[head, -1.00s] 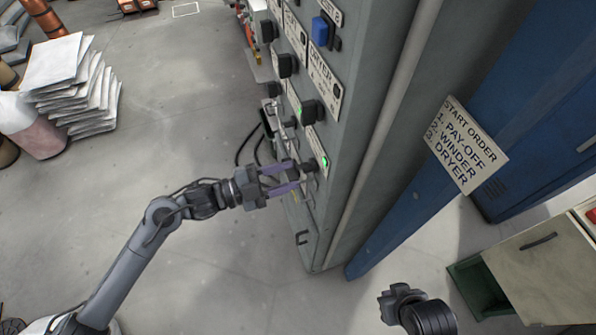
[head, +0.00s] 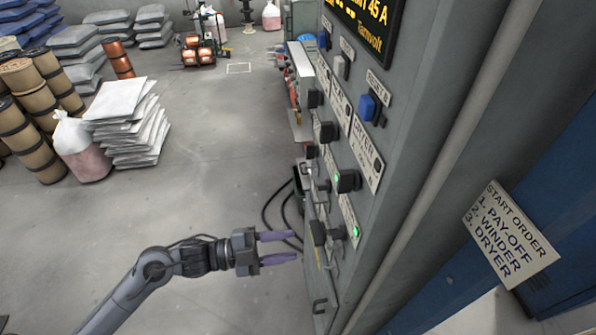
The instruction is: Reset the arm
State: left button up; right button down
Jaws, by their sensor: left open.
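My left gripper (head: 279,247) is open and empty, with its two purple fingers pointing right toward the grey control cabinet (head: 408,140). It is apart from the lowest black knob (head: 320,233) on the panel, with a gap between the fingertips and the knob. My left arm comes in from the bottom left. Two green lights glow on the panel, one beside the lowest knobs (head: 356,232). My right gripper is not in view.
A sign (head: 511,234) reads START ORDER: pay-off, winder, dryer. A blue switch (head: 368,107) sits under a RESET label. The floor between is clear.

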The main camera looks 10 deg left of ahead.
pick_arm(q)
jog(key=s+d+f+n+t+y, duration=0.2)
jog(key=s+d+f+n+t, duration=0.35)
jog(key=s+f+n, duration=0.35)
jog(key=s+a+f+n+g+y, duration=0.35)
jog(key=s+a+n+y, duration=0.3)
jog(key=a, duration=0.25)
jog(key=s+a+f+n+g+y, duration=0.35)
jog(key=s+a+n+y, duration=0.25)
jog(key=a+y, duration=0.25)
notch_tip(320, 180, up, 23)
jog(key=p, duration=2.2)
jog(key=shift+s+a+f+g+p, duration=0.2)
jog(key=shift+s+g+p, duration=0.05)
jog(key=shift+g+p, duration=0.1)
